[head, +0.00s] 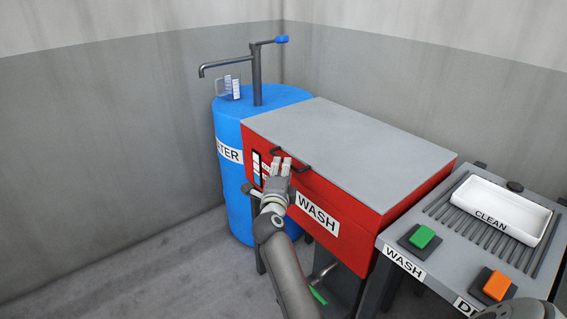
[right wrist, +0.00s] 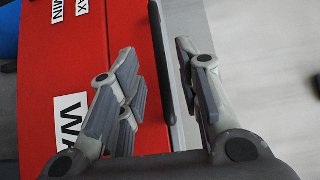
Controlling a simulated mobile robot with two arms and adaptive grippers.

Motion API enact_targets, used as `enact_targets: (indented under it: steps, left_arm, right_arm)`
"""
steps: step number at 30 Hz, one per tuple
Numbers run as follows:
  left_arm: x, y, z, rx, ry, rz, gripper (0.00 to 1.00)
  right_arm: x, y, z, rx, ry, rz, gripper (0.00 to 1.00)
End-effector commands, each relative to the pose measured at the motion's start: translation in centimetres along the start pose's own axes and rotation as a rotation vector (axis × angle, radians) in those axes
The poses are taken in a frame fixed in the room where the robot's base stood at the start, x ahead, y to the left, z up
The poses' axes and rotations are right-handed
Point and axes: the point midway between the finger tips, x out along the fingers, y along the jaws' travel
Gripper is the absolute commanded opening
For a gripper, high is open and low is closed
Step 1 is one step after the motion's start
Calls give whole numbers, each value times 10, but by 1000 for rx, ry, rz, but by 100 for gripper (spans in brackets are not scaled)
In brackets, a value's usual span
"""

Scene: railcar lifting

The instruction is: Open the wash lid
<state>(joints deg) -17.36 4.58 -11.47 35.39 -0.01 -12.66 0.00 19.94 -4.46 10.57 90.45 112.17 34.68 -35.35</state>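The wash station is a red box marked WASH (head: 335,215) with a flat grey lid (head: 345,140). A dark bar handle (head: 303,166) sits at the lid's front edge. My right gripper (head: 281,164) is at the front of the box, by the left part of the handle. In the right wrist view its fingers (right wrist: 165,85) are spread. The dark handle (right wrist: 159,45) runs between them, closer to the right finger. I cannot tell whether that finger touches it. The lid lies flat and closed. My left gripper is not in view.
A blue water barrel (head: 232,185) with a tap (head: 257,75) and clear jug (head: 229,87) stands left of the box. At right, a grey counter holds a white CLEAN tray (head: 503,208), a green button (head: 422,236) and an orange button (head: 496,286).

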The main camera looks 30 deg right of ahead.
Motion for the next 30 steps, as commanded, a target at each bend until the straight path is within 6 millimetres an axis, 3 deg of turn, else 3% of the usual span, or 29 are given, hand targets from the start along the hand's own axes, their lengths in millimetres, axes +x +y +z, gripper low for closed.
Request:
enact_targets:
  steps: [3,9,20,28,30]
  left_arm:
    - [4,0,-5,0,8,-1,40]
    - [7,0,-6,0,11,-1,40]
    - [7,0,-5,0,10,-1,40]
    - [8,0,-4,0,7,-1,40]
    - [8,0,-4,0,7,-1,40]
  right_arm:
    - [23,0,1,-2,-1,-2,32]
    - [44,1,1,-1,-1,-1,32]
    - [50,0,1,-1,-2,-1,32]
    - [50,0,1,-1,-2,-1,0]
    - [50,0,1,-1,-2,0,0]
